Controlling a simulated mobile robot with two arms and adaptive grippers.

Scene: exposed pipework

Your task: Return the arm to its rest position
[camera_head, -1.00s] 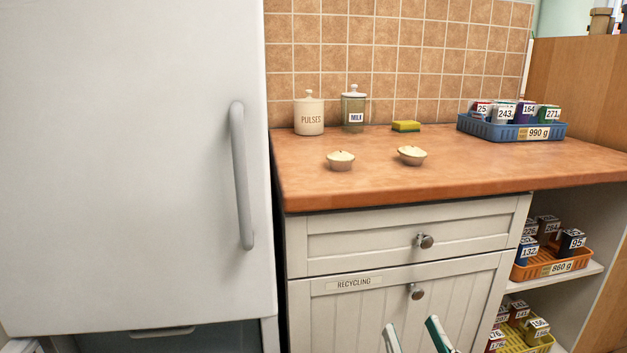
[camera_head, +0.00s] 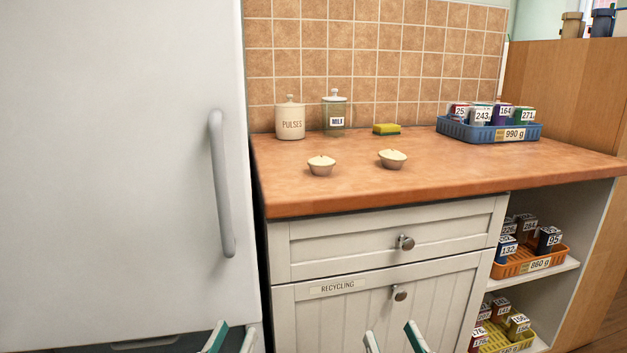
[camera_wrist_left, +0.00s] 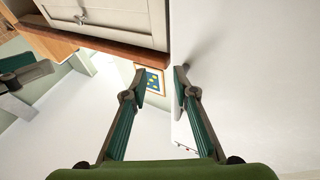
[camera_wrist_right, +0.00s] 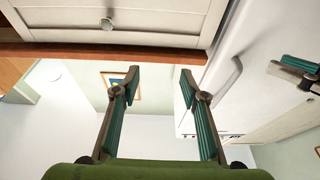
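My left gripper (camera_head: 232,338) shows at the bottom edge of the head view, in front of the lower part of the fridge. In the left wrist view (camera_wrist_left: 160,80) its two fingers stand apart with nothing between them. My right gripper (camera_head: 395,338) is at the bottom of the head view, in front of the lower cabinet door. In the right wrist view (camera_wrist_right: 160,80) its fingers are also apart and empty. Only the fingertips of both grippers show in the head view; the arms are out of sight below.
The white fridge (camera_head: 110,150) with a vertical handle (camera_head: 222,185) stands at left. The counter (camera_head: 440,175) holds two small pies, jars, a sponge and a blue basket (camera_head: 470,133). Below are a drawer (camera_head: 340,240), the recycling door (camera_head: 350,320) and shelves with an orange basket (camera_head: 515,268).

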